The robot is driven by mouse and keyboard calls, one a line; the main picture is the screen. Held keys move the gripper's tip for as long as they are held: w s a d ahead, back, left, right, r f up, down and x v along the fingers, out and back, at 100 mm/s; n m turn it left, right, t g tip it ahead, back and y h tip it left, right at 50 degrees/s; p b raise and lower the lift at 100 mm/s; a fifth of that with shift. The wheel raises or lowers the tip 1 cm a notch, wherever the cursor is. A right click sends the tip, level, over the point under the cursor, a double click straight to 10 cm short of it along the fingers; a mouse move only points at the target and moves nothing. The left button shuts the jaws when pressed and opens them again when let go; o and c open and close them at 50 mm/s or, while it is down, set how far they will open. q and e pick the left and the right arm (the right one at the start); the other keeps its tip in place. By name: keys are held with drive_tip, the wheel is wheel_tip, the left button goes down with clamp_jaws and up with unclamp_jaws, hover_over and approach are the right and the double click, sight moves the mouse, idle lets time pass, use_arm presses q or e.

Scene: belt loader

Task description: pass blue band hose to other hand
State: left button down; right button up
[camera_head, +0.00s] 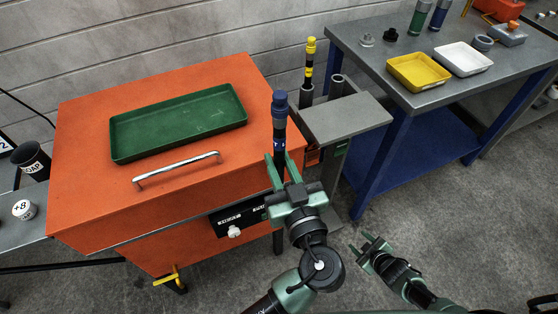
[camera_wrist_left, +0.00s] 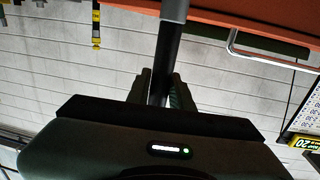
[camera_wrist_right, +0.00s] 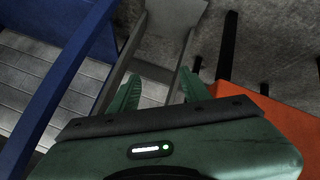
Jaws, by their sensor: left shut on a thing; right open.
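The blue band hose (camera_head: 280,125) is a dark upright tube with a blue-grey cap at its top and a blue band lower down. My left gripper (camera_head: 284,178) is shut on its lower part, in front of the orange cabinet's right edge. In the left wrist view the dark hose (camera_wrist_left: 166,65) runs between the fingers (camera_wrist_left: 160,92). My right gripper (camera_head: 368,243) is open and empty, lower and to the right of the left one, apart from the hose. Its spread green fingers (camera_wrist_right: 157,88) show in the right wrist view with nothing between them.
An orange cabinet (camera_head: 85,200) carries a green tray (camera_head: 180,122) and a metal handle (camera_head: 176,170). A grey stand (camera_head: 345,118) with a yellow-banded hose (camera_head: 309,65) stands right of the held hose. A blue-legged bench (camera_head: 375,165) holds a yellow tray (camera_head: 418,72) and a white tray (camera_head: 462,59).

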drive_tip(key=s+a+f+m+g, duration=0.2)
drive_tip(key=s+f, duration=0.2)
drive_tip(key=s, duration=0.7)
drive_tip(key=s+a+f+m+g+h, duration=0.1)
drive_tip(key=s+f, duration=0.4)
drive_tip(key=s, duration=0.7)
drive_tip(key=s+a+f+m+g, duration=0.3)
drive_tip(key=s+a+f+g, duration=0.1)
drive_tip(key=s, duration=0.7)
drive_tip(key=shift+s+a+f+m+g+h, duration=0.15)
drive_tip(key=shift+s+a+m+g+h, duration=0.15)
drive_tip(key=shift+s+a+g, duration=0.1)
drive_tip(key=shift+w, duration=0.1)
